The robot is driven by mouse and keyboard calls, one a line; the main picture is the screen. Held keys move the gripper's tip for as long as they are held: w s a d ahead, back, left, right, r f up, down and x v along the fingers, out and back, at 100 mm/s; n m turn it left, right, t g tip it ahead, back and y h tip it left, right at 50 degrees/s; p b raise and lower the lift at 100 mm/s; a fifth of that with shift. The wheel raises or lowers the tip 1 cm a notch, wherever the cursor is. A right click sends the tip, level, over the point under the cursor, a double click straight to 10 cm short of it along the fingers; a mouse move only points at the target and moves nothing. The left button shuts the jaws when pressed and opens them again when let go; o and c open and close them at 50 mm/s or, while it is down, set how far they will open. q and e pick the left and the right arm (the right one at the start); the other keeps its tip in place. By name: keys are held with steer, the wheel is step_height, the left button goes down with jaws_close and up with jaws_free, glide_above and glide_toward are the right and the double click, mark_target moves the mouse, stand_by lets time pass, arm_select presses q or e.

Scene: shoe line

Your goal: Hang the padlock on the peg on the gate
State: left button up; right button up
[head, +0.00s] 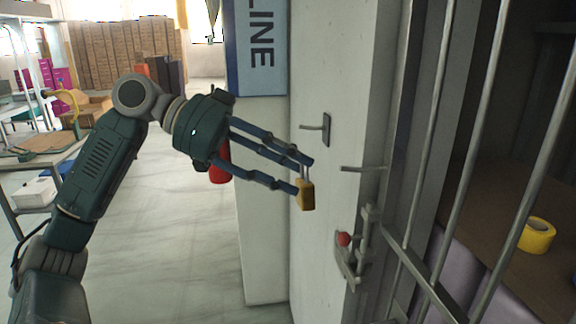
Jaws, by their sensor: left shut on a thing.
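The padlock (306,196) has a brass-yellow body and a grey shackle, and it hangs roughly upright in the head view. My left gripper (304,175) is shut on it near the shackle, with the long blue fingers reaching in from the left. The peg (362,169) is a short grey rod at the edge of the barred gate (432,130). It points left, to the right of the padlock and slightly higher in the picture. The padlock is apart from the peg. My right gripper is not in view.
A lever handle (315,127) is on the pale door behind the padlock. A latch with a red knob (344,239) sits below the peg. Yellow tape (537,236) lies behind the bars.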

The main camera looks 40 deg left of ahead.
mark_target(350, 171)
arm_select(q)
steer(key=shift+w+d+p, duration=0.5)
steer(key=shift+w+p, duration=0.1)
steer(key=w+d+p, duration=0.2)
steer(key=w+p, duration=0.1)
steer(key=p, duration=0.1)
steer(key=w+d+p, duration=0.3)
steer(key=p, duration=0.1)
steer(key=shift+d+f, duration=0.15)
steer(key=shift+d, duration=0.05)
steer(key=shift+w+d+f+p, duration=0.4)
steer(key=shift+w+f+p, duration=0.05)
steer(key=shift+f, duration=0.2)
stand_by(0.4)
steer(key=o, duration=1.4)
